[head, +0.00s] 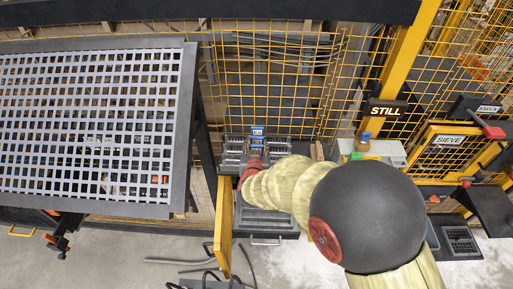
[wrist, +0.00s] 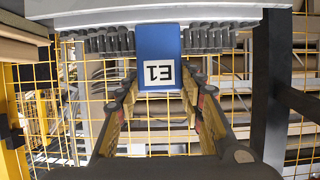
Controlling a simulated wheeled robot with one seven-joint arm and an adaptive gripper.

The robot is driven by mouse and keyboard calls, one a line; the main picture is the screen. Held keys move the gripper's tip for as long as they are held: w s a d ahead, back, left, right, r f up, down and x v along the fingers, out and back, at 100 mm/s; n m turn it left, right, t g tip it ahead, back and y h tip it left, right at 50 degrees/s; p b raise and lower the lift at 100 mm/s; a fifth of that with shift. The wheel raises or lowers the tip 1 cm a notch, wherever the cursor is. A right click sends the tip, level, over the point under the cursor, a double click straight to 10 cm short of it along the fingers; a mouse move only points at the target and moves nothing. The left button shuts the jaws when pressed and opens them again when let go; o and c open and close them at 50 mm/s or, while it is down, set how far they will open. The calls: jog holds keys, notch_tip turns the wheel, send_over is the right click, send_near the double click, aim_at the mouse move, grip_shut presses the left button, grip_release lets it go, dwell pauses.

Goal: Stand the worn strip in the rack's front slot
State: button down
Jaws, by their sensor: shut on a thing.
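A blue block (wrist: 158,50) with a white label, seemingly marked E1, fills the gap between the fingertips of my gripper (wrist: 160,88) in the wrist view. My gripper is shut on it. In the head view the blue block (head: 258,138) stands upright just beyond my gripper (head: 256,160), among rows of grey ribbed pieces (head: 234,146). These rows also show on both sides of the block in the wrist view (wrist: 105,42). I cannot tell which piece is the worn strip, and I cannot make out the rack's front slot.
A yellow mesh fence (head: 275,95) stands behind. A large perforated panel (head: 90,120) is at left, and a yellow upright board (head: 223,225) stands left of my arm. A STILL sign (head: 386,110) and a bench with bottles (head: 365,140) are at right. Hoses (head: 180,262) lie on the floor.

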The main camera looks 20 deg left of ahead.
jog(key=shift+f, duration=0.35)
jog(key=shift+f, duration=0.15)
jog(key=c, duration=1.2)
grip_release()
jog(key=shift+o, duration=0.2)
jog(key=shift+s+r, duration=0.1)
jog(key=shift+r, duration=0.1)
jog(key=v, duration=1.1)
jog(key=shift+s+d+b, duration=0.15)
jog(key=shift+s+b, duration=0.15)
jog(key=shift+s, duration=0.1)
